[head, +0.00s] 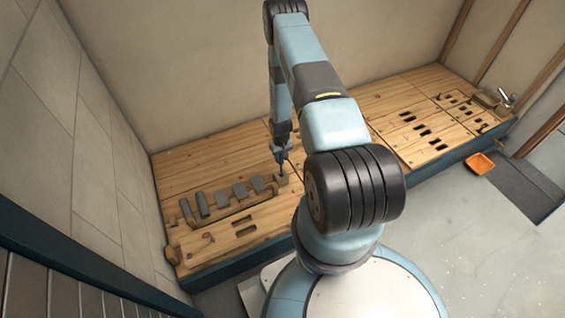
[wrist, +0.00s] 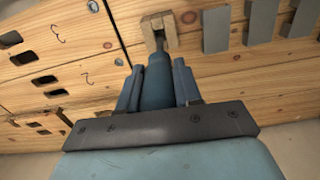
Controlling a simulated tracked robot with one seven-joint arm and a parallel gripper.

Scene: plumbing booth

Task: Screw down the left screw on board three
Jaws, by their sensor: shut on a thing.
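My gripper (head: 281,158) points down over the middle of the bench in the head view. In the wrist view my gripper (wrist: 157,72) is shut on a screwdriver with a blue handle (wrist: 156,88). Its dark shaft points at a notched wooden block (wrist: 158,24), and the tip appears to be in or at the notch. The block also shows under my gripper in the head view (head: 283,181). A board marked 3 (wrist: 72,34) lies left of the block in the wrist view, with dark slots. I cannot make out its left screw.
Several grey blocks (head: 222,198) stand in a row on the bench left of my gripper. A board marked 2 (wrist: 100,72) is in the wrist view. Slotted panels (head: 415,130) fill the right part of the bench. An orange tray (head: 480,164) lies on the floor.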

